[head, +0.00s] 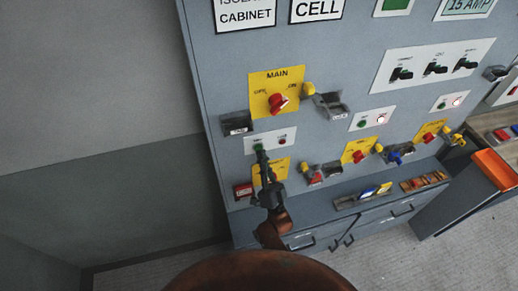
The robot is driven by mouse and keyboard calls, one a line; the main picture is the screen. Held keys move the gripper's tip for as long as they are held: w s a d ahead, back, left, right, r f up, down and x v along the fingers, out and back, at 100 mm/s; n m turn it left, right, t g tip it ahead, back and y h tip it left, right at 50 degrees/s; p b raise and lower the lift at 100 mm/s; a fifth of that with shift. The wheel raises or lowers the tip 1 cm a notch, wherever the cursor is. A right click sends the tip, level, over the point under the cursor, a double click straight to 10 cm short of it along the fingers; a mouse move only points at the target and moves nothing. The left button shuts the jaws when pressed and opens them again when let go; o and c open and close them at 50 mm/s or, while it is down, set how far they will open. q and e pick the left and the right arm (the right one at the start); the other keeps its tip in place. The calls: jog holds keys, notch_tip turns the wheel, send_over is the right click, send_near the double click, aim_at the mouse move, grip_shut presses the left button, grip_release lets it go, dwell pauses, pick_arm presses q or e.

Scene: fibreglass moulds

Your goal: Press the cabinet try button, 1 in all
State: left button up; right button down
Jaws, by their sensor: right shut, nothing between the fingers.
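The grey cabinet (225,80) fills the middle and right of the head view. A small white plate (270,138) on its front, below the yellow MAIN switch panel (276,92), carries a green button (257,148) at left and a small red one at right. The plate's lettering is too small to read for certain. My right gripper (261,155) is shut and empty, pointing up at the plate. Its tips overlap the lower part of the green button; I cannot tell whether they touch it. My left gripper is not in view.
A red rotary knob (278,102) sits on the MAIN panel. Padlocks, hasps and more yellow switch panels (360,150) stick out to the right. A ledge with trays (345,202) and drawers lies below. An orange-topped bin (494,170) stands at right. The wall side at left is clear.

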jog(key=shift+w+a, duration=0.1)
jog(key=shift+w, duration=0.3)
dwell(0.5)
jog(key=shift+s, duration=0.15)
jog(key=shift+s+d, duration=0.2)
jog(key=shift+s, duration=0.5)
jog(key=s, duration=0.1)
jog(key=s+d+p, duration=0.1)
jog(key=s, duration=0.1)
jog(key=s+p, duration=0.1)
jog(key=shift+s+d, duration=0.3)
jog(key=shift+s, duration=0.05)
dwell(0.8)
